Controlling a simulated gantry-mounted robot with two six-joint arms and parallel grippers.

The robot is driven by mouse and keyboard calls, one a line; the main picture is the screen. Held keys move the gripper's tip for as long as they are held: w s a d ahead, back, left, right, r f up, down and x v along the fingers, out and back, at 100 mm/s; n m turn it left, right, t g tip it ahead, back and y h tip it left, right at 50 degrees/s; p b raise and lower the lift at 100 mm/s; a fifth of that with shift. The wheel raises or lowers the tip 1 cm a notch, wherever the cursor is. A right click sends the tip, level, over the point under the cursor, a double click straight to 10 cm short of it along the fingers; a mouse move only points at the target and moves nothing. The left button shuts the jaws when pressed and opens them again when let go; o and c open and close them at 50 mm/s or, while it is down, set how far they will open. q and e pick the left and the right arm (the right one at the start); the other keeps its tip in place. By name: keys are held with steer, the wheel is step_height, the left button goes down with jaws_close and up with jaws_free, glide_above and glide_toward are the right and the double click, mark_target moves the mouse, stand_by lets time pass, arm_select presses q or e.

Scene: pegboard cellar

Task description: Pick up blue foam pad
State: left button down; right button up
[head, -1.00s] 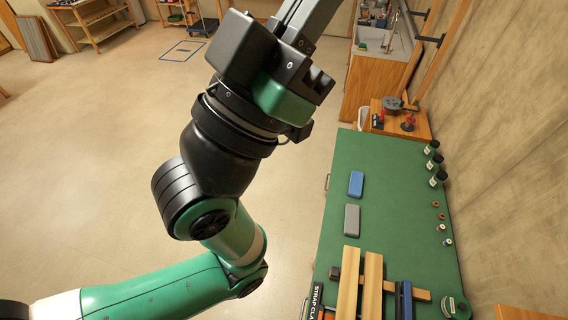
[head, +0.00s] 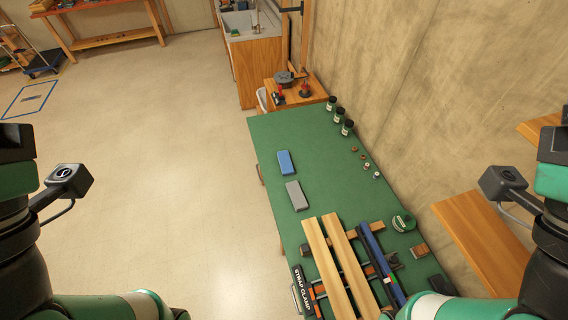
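The blue foam pad (head: 285,162) lies flat on the green-topped workbench (head: 273,133), near its left edge in the head view. A grey pad (head: 297,195) of similar shape lies just below it, with a small gap between them. Nothing is touching the blue pad. My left arm stands at the left edge of the picture and my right arm at the right edge, both well away from the pad. The fingers of both grippers are outside the view.
Wooden slats (head: 324,262) and a blue bar (head: 378,258) lie on clamps at the near end. Black-capped jars (head: 347,128) and small parts line the wall side. Bench surface right of the pads is clear.

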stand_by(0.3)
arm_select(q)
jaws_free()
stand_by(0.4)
